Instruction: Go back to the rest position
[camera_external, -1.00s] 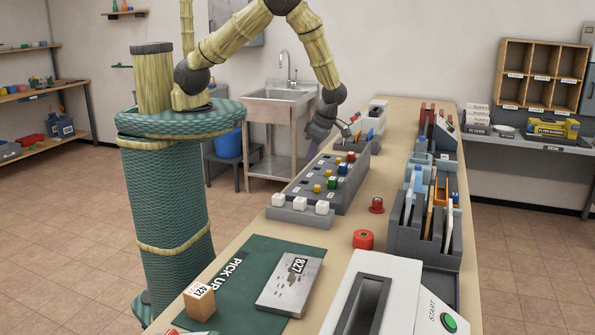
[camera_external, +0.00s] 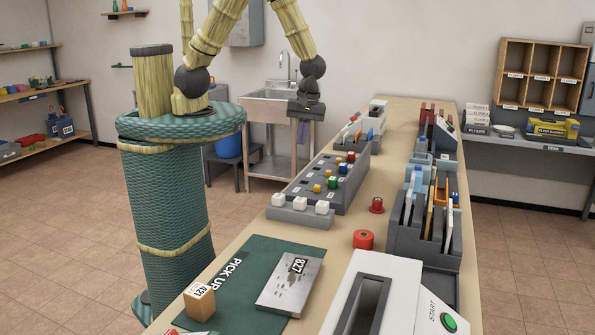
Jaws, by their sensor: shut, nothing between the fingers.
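My gripper (camera_external: 303,131) hangs at the end of the arm, pointing down, in front of the metal sink (camera_external: 270,107). It is shut with nothing in it. It is raised to the left of the long wooden table (camera_external: 345,224) and touches nothing that I can see. The fingers are small and dark in this view.
Near my gripper on the table are a grey holder with coloured cards (camera_external: 354,142) and a grey block tray (camera_external: 297,186). A card rack (camera_external: 407,241) stands on the right. A green pick-up mat (camera_external: 232,290) lies in front. The floor at left is clear.

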